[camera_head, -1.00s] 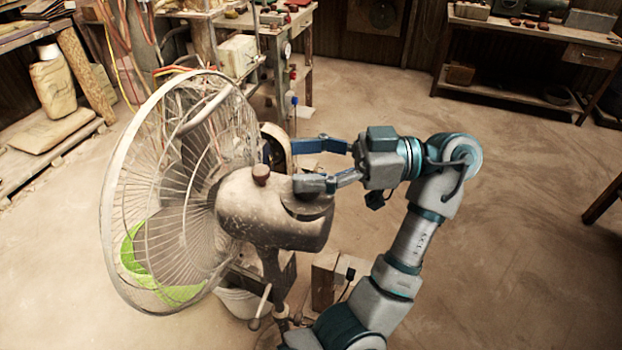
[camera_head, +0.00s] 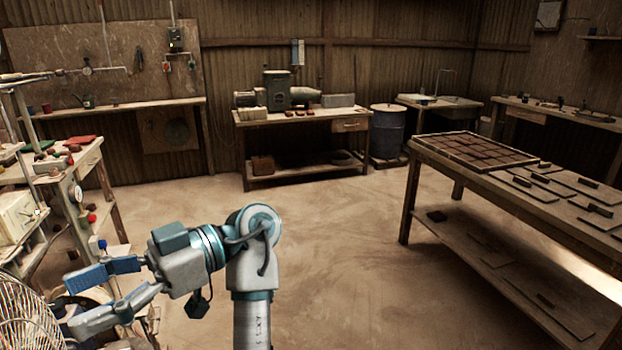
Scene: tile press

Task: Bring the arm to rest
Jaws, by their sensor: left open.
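My left gripper (camera_head: 80,303) is at the lower left of the head view, at the end of my grey and teal arm. It points left, with its two fingers spread apart and nothing seen between them. The wire cage of a fan (camera_head: 25,322) shows in the bottom left corner, close to the fingertips in the picture. Whether they touch it I cannot tell. Most of the fan is out of the picture. My right gripper is out of view.
A cluttered bench (camera_head: 88,160) stands at the left. A workbench with a machine (camera_head: 285,117) and a dark drum (camera_head: 387,135) are at the back. A table (camera_head: 455,160) with tiles and plates is at the right. The middle floor (camera_head: 340,240) is clear.

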